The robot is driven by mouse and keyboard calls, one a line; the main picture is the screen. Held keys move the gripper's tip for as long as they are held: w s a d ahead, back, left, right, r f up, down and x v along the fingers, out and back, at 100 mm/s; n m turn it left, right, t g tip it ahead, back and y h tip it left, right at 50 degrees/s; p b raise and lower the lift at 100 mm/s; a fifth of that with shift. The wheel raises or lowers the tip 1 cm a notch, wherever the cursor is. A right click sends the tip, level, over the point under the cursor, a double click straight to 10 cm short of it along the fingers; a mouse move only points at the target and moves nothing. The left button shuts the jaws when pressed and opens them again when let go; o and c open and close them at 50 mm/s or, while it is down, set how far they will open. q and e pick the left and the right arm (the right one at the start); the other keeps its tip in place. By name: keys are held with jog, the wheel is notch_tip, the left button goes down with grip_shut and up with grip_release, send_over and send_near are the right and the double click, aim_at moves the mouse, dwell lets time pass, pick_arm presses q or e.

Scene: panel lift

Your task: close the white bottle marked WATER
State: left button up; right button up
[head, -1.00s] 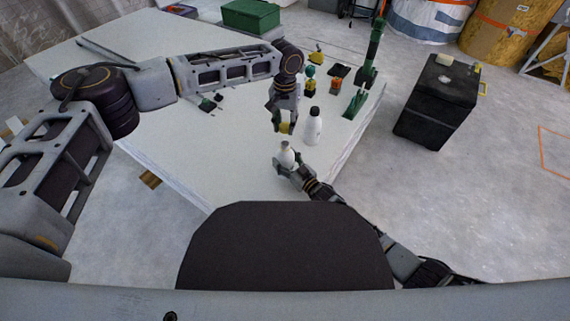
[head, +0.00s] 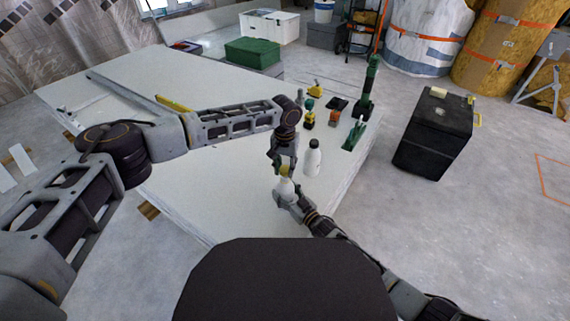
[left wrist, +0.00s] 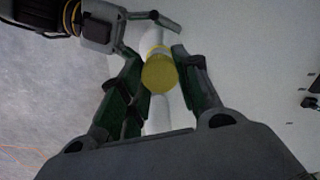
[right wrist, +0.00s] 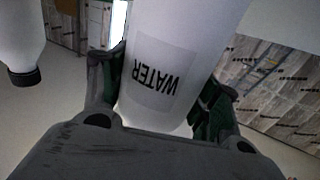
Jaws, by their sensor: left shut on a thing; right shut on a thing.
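The white bottle marked WATER (right wrist: 160,75) is held in my right gripper; its label reads upside down in the right wrist view. In the head view the bottle (head: 286,187) stands roughly upright at the table's near right part. My right gripper (head: 288,200) is shut around its body. My left gripper (head: 284,166) comes from above, shut on a yellow cap (left wrist: 159,73). The cap is at the bottle's top, in line with it in the left wrist view. I cannot tell whether the cap touches or is seated on the neck, which is hidden.
A second white bottle with a black cap (head: 312,160) stands close to the right of my grippers. The white table (head: 215,195) is clear to the left.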

pick_arm(q)
jog(key=shift+f, duration=0.15)
dwell(0.5)
jog(key=shift+f, duration=0.75)
jog(key=shift+f, duration=0.6)
dwell(0.8)
